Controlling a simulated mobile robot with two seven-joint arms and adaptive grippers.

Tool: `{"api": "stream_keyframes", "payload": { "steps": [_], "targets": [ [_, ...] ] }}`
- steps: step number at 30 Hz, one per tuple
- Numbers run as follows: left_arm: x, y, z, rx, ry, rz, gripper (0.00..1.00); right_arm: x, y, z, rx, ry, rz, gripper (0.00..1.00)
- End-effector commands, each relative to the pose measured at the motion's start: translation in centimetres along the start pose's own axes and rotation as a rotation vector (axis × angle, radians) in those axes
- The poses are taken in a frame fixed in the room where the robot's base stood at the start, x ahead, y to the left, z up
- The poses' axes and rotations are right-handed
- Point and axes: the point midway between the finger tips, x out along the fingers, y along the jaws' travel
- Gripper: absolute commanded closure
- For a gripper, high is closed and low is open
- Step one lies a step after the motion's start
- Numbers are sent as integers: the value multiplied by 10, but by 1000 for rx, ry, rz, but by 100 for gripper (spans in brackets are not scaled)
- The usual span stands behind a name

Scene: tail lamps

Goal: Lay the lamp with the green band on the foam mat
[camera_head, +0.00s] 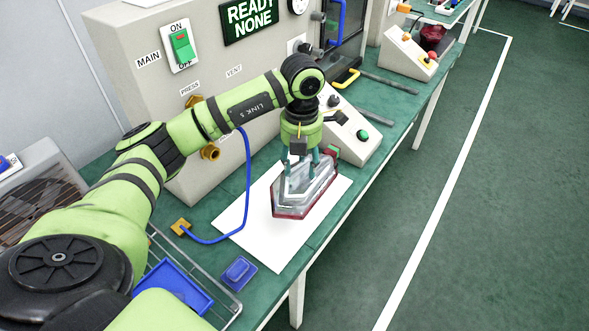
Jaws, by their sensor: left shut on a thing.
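My left gripper (301,168) is shut on a lamp (300,198) with a clear grey body and a dark red rim. The gripper points down, with its fingers at the lamp's upper part. The lamp is over the white foam mat (256,222), a flat sheet on the green bench. I cannot tell whether the lamp touches the mat. A bit of green and red shows at the lamp's far end, but I cannot make out a green band clearly. My right gripper is not in view.
A beige machine cabinet (130,80) stands behind the mat, with a sloped button box (355,135) beside it. A blue hose hangs near my left arm. A blue tray (172,287) and small blue block (238,273) lie in front. Another dark red object (433,38) stands far back.

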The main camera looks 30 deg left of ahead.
Motion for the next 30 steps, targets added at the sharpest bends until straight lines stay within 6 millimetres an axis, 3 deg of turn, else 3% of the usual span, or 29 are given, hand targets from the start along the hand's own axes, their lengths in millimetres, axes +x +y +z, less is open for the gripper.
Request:
{"api": "stream_keyframes", "payload": {
  "steps": [5,16,27,28,29,30],
  "targets": [
    [10,18,6,0,-1,-2,100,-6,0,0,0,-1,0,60],
    [50,20,6,2,-1,-2,100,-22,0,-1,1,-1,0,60],
    [56,20,6,2,-3,-1,100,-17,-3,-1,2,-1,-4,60],
    [56,20,6,2,-1,-1,45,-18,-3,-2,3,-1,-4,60],
    [56,20,6,3,-1,-1,33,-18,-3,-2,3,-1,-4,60],
    [56,20,6,2,-1,-1,29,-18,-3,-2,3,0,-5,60]
  ]
}}
